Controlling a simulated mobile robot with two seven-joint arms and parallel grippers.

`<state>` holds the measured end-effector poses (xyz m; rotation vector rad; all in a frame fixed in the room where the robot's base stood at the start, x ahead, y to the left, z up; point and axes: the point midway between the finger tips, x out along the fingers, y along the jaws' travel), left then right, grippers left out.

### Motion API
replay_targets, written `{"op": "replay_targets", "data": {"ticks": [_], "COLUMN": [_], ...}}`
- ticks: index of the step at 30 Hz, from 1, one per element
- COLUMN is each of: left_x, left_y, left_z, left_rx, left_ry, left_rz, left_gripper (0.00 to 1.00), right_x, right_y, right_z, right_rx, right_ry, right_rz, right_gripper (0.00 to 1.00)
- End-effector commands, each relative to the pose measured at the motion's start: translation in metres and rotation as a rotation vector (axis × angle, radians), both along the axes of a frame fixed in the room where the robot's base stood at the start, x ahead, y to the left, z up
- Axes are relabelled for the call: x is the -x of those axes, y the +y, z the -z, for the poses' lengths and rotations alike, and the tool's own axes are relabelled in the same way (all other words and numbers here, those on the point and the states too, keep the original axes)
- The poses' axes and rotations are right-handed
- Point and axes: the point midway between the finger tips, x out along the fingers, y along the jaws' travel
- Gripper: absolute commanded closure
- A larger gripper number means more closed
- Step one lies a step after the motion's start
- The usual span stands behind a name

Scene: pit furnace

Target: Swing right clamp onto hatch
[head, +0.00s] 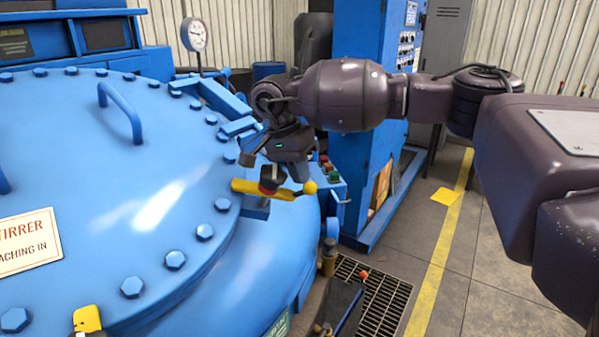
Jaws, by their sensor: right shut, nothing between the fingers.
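The hatch (110,190) is a large round blue lid with bolts around its rim and a curved handle (122,112). The right clamp (284,193) is a yellow bar with a ball at its right end, at the hatch's right edge. Its left end overlaps the rim in the picture; I cannot tell whether it touches. My right gripper (290,167) is shut and empty, right at the clamp, just above the bar; contact is unclear. My left gripper is out of view.
Another yellow piece (87,319) shows at the hatch's front edge. A pressure gauge (195,34) stands behind the hatch. A blue control cabinet (366,120) stands behind my right arm. A floor grating (385,305) lies below right, with open floor beyond.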

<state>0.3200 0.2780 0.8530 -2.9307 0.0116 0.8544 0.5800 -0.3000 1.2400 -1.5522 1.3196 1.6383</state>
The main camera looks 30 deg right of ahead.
Motion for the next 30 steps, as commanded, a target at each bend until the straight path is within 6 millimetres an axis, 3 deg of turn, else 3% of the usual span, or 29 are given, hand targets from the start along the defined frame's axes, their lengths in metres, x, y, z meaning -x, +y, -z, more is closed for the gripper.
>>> {"op": "replay_targets", "data": {"ticks": [5, 21, 30], "left_x": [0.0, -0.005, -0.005], "left_y": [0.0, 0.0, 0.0], "left_z": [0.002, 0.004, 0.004], "left_rx": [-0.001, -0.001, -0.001], "left_ry": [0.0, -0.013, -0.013], "left_rz": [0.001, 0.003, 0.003], "left_gripper": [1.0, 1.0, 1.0], "right_x": [-0.002, -0.021, -0.023], "right_y": [0.003, 0.024, 0.027], "right_z": [-0.008, -0.092, -0.102], "right_rx": [0.001, 0.0, 0.001], "right_ry": [0.005, 0.0, 0.0], "right_rz": [-0.001, 0.0, 0.0], "right_gripper": [1.0, 1.0, 1.0]}}
